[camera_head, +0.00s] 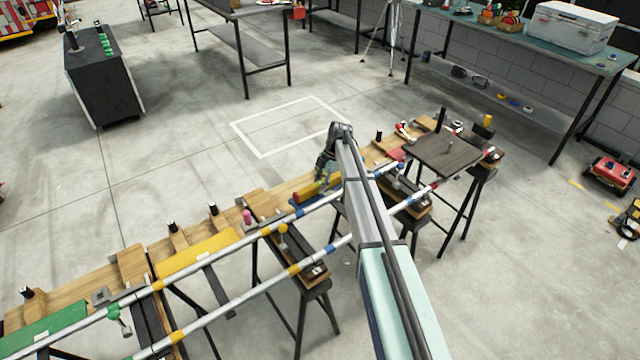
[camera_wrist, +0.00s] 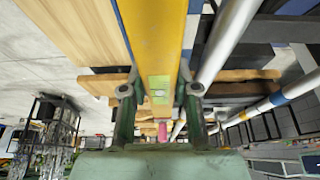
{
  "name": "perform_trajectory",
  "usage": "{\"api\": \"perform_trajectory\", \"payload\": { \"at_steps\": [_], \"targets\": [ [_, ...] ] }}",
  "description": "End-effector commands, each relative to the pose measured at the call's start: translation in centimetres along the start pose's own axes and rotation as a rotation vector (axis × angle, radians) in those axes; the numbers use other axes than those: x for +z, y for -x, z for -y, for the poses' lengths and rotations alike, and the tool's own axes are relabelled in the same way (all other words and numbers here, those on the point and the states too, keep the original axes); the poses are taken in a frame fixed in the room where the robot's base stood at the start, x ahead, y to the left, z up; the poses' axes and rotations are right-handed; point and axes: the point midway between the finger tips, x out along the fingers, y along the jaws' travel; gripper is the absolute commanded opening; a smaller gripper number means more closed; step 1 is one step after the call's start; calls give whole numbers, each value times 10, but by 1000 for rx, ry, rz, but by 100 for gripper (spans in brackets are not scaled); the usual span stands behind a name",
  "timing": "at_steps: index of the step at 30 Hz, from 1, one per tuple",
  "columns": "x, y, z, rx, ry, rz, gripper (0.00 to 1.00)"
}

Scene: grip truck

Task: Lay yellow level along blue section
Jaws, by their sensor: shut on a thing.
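The yellow level (camera_wrist: 163,40) runs lengthwise between the green fingers of my gripper (camera_wrist: 159,92) in the wrist view, with its pale green vial near the fingertips. My gripper is shut on it. In the head view, my gripper (camera_head: 322,182) is over the wooden beam, and a small part of the yellow level (camera_head: 307,191) shows beside it. The blue section (camera_head: 299,209) shows as a narrow patch on the beam just below the level; my arm and the level hide part of it. In the wrist view, blue edges show on both sides of the level. Whether the level touches the section I cannot tell.
Silver pipes (camera_head: 225,311) with coloured bands run along the beam on sawhorses. A yellow section (camera_head: 198,252) and a green section (camera_head: 48,331) lie further left. A pink-topped peg (camera_head: 247,216) stands nearby. A dark board (camera_head: 444,155) is at right.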

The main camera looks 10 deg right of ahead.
Motion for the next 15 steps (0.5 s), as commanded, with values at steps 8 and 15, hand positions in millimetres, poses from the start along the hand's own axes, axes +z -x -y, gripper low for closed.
{"api": "perform_trajectory", "payload": {
  "at_steps": [8, 15],
  "targets": [
    [1, -2, 0, 0, 0, 0, 0],
    [1, -2, 0, 0, 0, 0, 59]
  ]
}}
